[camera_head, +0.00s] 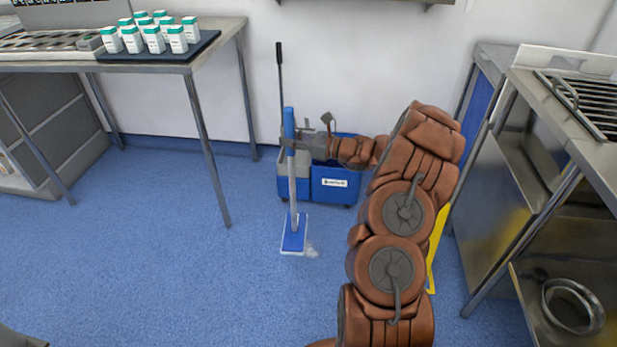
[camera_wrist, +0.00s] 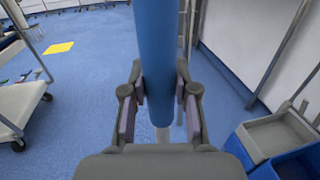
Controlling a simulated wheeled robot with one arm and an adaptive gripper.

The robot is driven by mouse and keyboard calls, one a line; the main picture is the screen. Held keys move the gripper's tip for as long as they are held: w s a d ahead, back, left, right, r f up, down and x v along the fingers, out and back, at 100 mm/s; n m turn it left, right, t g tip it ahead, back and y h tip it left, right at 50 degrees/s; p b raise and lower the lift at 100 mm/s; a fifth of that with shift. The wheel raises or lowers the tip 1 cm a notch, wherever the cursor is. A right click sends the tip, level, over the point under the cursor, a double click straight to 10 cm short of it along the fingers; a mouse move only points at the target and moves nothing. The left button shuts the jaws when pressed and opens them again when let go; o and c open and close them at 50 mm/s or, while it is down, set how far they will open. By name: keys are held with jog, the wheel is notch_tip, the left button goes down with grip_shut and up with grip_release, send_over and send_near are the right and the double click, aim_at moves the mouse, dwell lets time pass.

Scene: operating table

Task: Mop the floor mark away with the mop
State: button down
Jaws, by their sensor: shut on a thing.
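My gripper (camera_head: 291,140) is shut on the blue upper part of the mop handle (camera_head: 289,122). In the wrist view the gripper's fingers (camera_wrist: 160,100) stand on both sides of the blue handle (camera_wrist: 157,60). The mop is nearly upright, and its flat blue head (camera_head: 294,236) is down at the floor. A pale greyish floor mark (camera_head: 312,251) shows at the right edge of the mop head. I cannot tell how much of the mark lies under the head.
A blue and grey mop bucket (camera_head: 336,184) stands behind the gripper by the wall. A yellow object (camera_head: 437,245) is partly hidden behind my arm. A steel table (camera_head: 222,36) with boxes is at left, steel units (camera_head: 480,170) at right.

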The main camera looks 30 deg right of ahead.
aim_at(292, 183)
jog(key=d+f+b, duration=0.3)
jog(key=f+b, duration=0.4)
jog(key=d+f+h+b, duration=0.1)
jog(key=d+f+b, duration=0.3)
jog(key=f+b, duration=0.3)
jog(key=shift+w+m+t+b, duration=0.25)
jog(key=shift+m+t+b, duration=0.05)
jog(key=shift+m+t, duration=0.1)
jog(key=shift+a+r+p, duration=0.1)
jog(key=shift+r+p, duration=0.15)
jog(key=shift+p, duration=0.45)
jog(key=shift+f, duration=2.2)
jog(key=shift+r, duration=0.1)
